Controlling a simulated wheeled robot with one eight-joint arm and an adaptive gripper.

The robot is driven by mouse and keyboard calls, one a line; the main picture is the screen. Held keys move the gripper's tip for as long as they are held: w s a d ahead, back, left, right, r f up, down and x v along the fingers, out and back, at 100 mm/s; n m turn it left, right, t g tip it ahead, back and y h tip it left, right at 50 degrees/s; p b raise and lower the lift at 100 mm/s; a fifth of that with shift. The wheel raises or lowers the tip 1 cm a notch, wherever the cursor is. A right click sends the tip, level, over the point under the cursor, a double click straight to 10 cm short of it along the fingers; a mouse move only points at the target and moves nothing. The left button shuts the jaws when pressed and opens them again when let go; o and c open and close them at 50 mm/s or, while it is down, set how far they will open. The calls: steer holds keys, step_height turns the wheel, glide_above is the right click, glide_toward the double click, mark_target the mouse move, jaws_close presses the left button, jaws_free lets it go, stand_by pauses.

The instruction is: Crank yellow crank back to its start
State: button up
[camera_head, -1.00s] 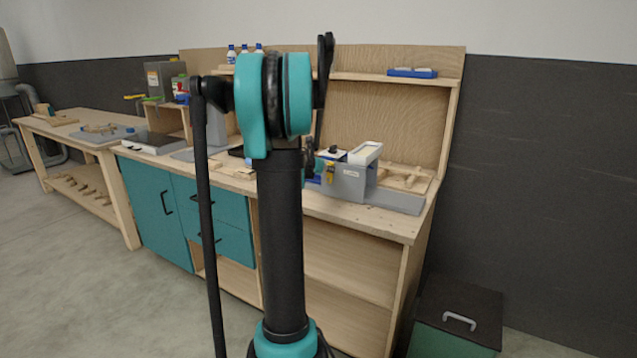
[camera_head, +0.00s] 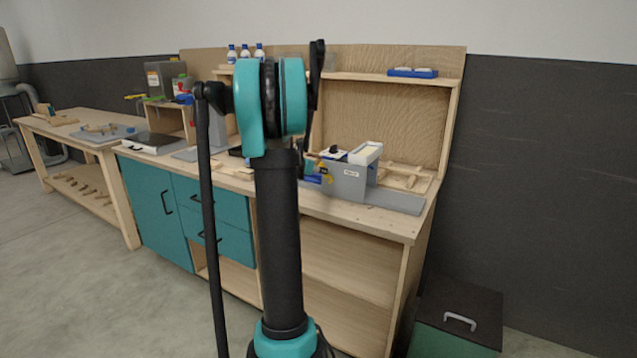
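A small yellow part, which looks like the yellow crank (camera_head: 325,172), shows on the left side of a grey box-shaped machine (camera_head: 349,181) on the workbench. The machine has a pale block on top and a black knob beside it. The crank's exact angle is too small to make out. My arm stands in the middle of the view and hides the bench to the left of the machine. My gripper is hidden behind my arm, so its hold on the crank cannot be seen.
The wooden workbench (camera_head: 385,228) has teal drawers on the left and open shelves below. Wooden pieces (camera_head: 402,176) lie behind the machine. A blue tray (camera_head: 412,72) sits on the upper shelf. A dark-lidded bin (camera_head: 457,310) stands on the floor at right.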

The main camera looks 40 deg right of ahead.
steer(key=shift+o, duration=0.8)
steer(key=s+a, duration=0.3)
steer(key=a, duration=0.4)
steer(key=shift+a, duration=0.15)
steer(key=s+a+f+m+y, duration=0.4)
steer(key=s+a+f+m, duration=0.2)
steer(key=a, duration=0.7)
steer(key=s+a+f+m+y, duration=0.4)
steer(key=s+a+m, duration=0.5)
steer(key=a, duration=0.5)
steer(key=s+a+f+m+y, duration=0.3)
steer(key=s+a+f+m, duration=0.4)
steer(key=a, duration=0.6)
steer(key=s+f, duration=0.1)
steer(key=s, duration=0.1)
steer(key=shift+s+a+g+y, duration=0.3)
steer(key=shift+s+a+y, duration=0.05)
steer(key=shift+a+y, duration=0.05)
